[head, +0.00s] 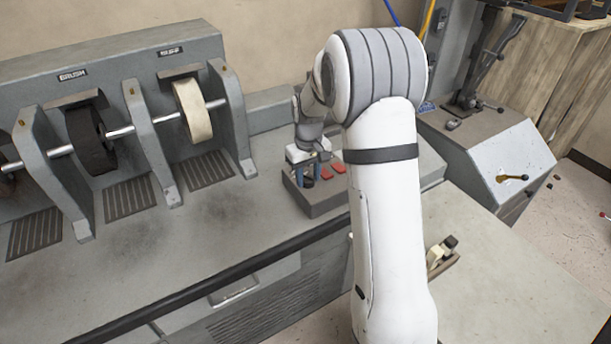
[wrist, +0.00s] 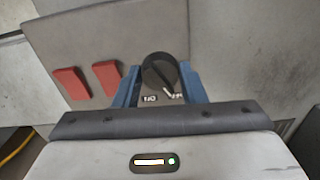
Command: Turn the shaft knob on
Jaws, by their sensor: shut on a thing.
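The shaft knob is a round black knob (wrist: 158,70) on a grey control box (head: 322,207), seen close up in the wrist view. Small white marks lie at its lower edge, upside down and hard to read. A white pointer line on the knob slants toward the lower right, close to the right-hand mark. My gripper (head: 304,172) reaches down over the box, and its blue fingers (wrist: 160,80) stand on both sides of the knob, shut on it. In the head view the knob is mostly hidden by the fingers.
Two red switches (wrist: 106,77) sit on the box beside the knob. To the left stand a dark brush wheel (head: 88,140) and a pale buffing wheel (head: 193,110) on a shaft. A grey machine with a lever (head: 511,178) is at the right.

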